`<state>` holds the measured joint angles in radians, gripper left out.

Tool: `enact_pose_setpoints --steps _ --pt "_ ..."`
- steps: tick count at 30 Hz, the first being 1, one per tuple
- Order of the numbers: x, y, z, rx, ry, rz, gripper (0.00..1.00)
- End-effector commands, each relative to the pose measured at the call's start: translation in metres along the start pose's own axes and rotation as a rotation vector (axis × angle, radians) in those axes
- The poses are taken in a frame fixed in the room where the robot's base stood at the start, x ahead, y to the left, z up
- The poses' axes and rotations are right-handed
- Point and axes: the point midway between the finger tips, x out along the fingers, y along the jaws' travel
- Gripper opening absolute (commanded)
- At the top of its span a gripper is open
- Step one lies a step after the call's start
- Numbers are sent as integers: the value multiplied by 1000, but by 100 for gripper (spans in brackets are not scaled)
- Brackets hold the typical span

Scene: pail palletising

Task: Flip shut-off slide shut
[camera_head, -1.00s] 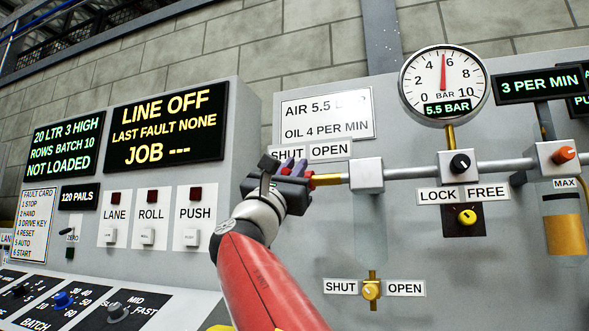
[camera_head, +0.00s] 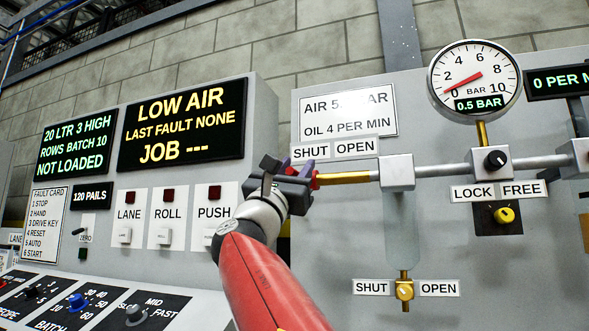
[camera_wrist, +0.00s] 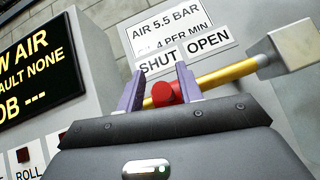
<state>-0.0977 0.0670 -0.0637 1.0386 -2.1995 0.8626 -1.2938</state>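The shut-off slide is a red-ended knob (camera_head: 315,180) on the brass pipe (camera_head: 345,178), below the SHUT label (camera_head: 310,151) and left of the OPEN label (camera_head: 355,147). In the wrist view the red knob (camera_wrist: 163,93) sits between my two purple fingertips, below the SHUT label (camera_wrist: 160,62). My gripper (camera_head: 305,170) is at the pipe's left end. Its fingers stand apart, with a small gap showing between the left finger and the knob. Contact at the right finger cannot be told. The gauge (camera_head: 476,80) reads 0.5 BAR, and the screen (camera_head: 183,124) shows LOW AIR.
A clear bowl (camera_head: 398,225) hangs under the pipe, with a brass drain valve (camera_head: 404,290) below it. A black regulator knob (camera_head: 495,161) and yellow lock key (camera_head: 503,215) are to the right. The left panel's edge stands close behind my gripper.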

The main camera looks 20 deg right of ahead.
Motion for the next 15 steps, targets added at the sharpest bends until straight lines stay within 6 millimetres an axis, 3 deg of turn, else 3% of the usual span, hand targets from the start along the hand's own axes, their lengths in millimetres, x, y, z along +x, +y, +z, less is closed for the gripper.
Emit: enact_pose_setpoints --steps 9,15 --pt "-50 0 -2 2 1 4 36" --pt "-73 1 -1 2 1 4 36"
